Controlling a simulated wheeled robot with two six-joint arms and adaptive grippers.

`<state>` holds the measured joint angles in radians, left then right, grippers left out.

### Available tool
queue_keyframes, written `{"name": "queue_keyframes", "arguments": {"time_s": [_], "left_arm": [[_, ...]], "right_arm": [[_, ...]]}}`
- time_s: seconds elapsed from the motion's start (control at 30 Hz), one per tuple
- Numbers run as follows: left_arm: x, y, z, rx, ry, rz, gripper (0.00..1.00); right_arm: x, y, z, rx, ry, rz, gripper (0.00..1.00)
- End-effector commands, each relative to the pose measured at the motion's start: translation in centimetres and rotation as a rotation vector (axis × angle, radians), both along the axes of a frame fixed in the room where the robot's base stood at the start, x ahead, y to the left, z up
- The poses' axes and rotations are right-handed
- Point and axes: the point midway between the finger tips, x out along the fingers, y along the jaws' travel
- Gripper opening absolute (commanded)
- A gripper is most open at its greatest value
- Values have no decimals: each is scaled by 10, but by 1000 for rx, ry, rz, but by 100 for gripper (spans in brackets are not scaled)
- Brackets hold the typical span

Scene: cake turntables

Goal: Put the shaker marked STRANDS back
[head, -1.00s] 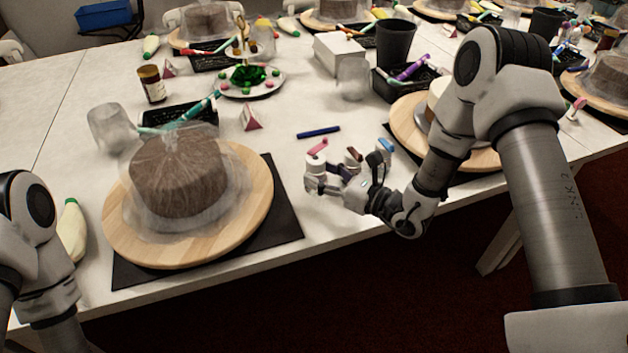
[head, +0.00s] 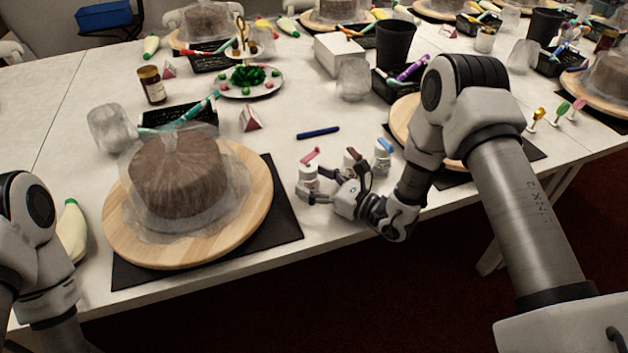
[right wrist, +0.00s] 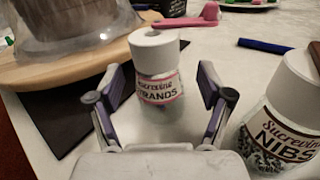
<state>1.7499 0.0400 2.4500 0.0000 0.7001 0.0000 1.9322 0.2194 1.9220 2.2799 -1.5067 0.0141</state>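The shaker marked STRANDS (right wrist: 158,88) is a small white-capped jar with a pink-edged label, upright in the right wrist view. A shaker marked NIBS (right wrist: 275,125) stands at the right. My left gripper is out of view.
A wooden turntable (head: 258,195) with a covered brown cake (head: 175,180) stands left on a black mat (head: 285,225). A blue stick (head: 318,132) lies behind the shakers. Another turntable (head: 402,118) is partly behind my right arm. Bare table lies left of the stick.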

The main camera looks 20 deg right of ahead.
Motion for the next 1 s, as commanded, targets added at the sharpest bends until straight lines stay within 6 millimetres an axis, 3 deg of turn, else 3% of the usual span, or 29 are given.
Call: {"name": "queue_keyframes", "arguments": {"time_s": [0.23,0.7,1.0], "left_arm": [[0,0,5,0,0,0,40],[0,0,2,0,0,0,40],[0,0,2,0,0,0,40]], "right_arm": [[-2,-2,4,1,1,-2,79],[-85,-68,4,4,2,-5,79],[-95,-73,4,1,-1,1,79]]}}
